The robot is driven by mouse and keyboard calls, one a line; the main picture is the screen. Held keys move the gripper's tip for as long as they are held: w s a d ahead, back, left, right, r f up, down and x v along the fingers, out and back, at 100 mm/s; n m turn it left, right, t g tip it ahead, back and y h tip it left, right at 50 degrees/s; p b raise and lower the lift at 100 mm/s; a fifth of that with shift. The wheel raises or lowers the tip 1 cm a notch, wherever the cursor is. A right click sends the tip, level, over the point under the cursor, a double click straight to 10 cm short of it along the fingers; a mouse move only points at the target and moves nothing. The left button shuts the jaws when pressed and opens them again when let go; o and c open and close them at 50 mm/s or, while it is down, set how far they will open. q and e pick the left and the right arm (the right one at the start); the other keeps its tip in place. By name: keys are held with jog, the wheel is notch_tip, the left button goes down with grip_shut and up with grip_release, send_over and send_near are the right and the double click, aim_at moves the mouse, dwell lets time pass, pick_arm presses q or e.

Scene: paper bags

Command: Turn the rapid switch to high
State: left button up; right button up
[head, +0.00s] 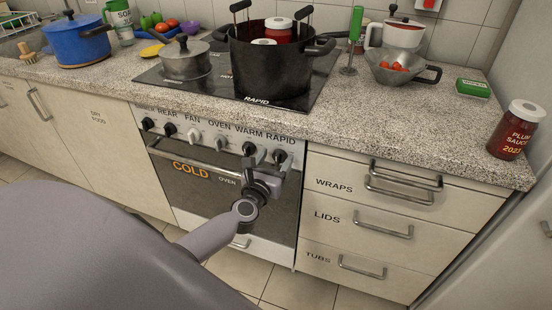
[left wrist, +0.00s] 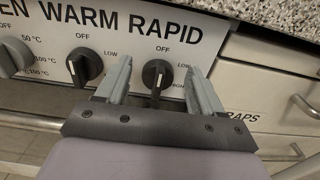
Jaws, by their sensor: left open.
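The rapid switch is a black knob (left wrist: 156,75) at the right end of the stove panel, under the word RAPID. OFF is printed above it and LOW to its right; a lower label is partly covered by a finger. A pale pointer line shows on the knob, but I cannot tell for sure which end marks the setting. My left gripper (left wrist: 160,84) is open in front of the panel, with one finger on each side of the knob and gaps visible. In the head view, my left gripper (head: 270,172) partly covers the panel's right end. My right gripper is not in view.
The warm knob (left wrist: 85,66) sits close to the left finger. The oven handle (head: 190,160) runs below the panel. The counter edge (left wrist: 285,40) juts out at right, above drawers (head: 390,222). A large black pot (head: 270,65) with jars stands on the hob above.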

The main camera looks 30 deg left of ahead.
pick_arm(q)
jog(key=shift+w+a, duration=0.1)
jog(key=shift+w, duration=0.3)
jog(key=c, duration=1)
jog(key=shift+c, duration=0.2)
